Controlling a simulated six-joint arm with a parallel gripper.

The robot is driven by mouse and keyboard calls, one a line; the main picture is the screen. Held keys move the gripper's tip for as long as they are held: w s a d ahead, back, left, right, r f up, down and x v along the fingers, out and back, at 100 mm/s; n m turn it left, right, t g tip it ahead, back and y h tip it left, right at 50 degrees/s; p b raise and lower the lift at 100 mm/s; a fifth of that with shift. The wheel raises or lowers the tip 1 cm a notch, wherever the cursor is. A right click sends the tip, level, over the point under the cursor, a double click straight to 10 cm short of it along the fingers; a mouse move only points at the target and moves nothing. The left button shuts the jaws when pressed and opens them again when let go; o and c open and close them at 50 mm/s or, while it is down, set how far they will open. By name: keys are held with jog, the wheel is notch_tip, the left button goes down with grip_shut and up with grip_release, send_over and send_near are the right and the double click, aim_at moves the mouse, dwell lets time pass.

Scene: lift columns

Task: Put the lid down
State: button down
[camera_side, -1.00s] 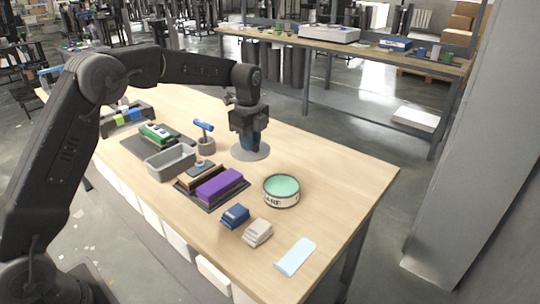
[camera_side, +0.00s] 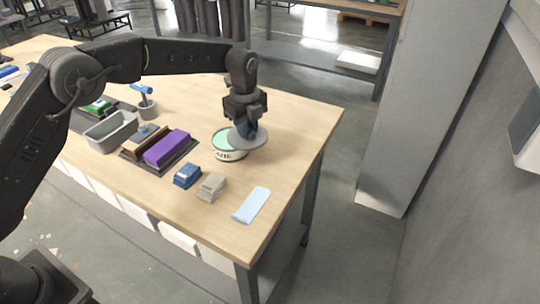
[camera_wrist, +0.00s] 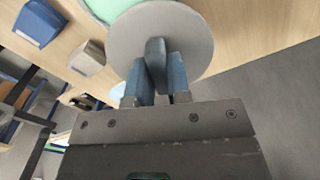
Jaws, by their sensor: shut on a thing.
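The lid is a flat grey disc (camera_side: 259,141) with a raised handle. It also shows in the wrist view (camera_wrist: 198,30). My gripper (camera_side: 247,130) is shut on the lid's handle; in the wrist view its blue fingers (camera_wrist: 162,82) clasp the handle from both sides. A round tin (camera_side: 232,155) with a white labelled side and a pale green top stands on the table. In the side view the lid overlaps the right part of the tin. I cannot tell whether the lid touches the tin.
A purple block (camera_side: 167,148) lies on a dark mat, with a grey bin (camera_side: 112,131) to its left. A blue box (camera_side: 187,175), a beige box (camera_side: 211,187) and a light blue cloth (camera_side: 251,205) lie near the front edge. The table right of the tin is clear.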

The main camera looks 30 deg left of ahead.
send_over(270, 164)
notch_tip(270, 164, down, 4)
jog(key=shift+r, duration=0.1)
jog(key=shift+f, duration=2)
jog(key=shift+f, duration=0.2)
jog(key=c, duration=1.1)
grip_release()
jog(key=shift+r, duration=6.2)
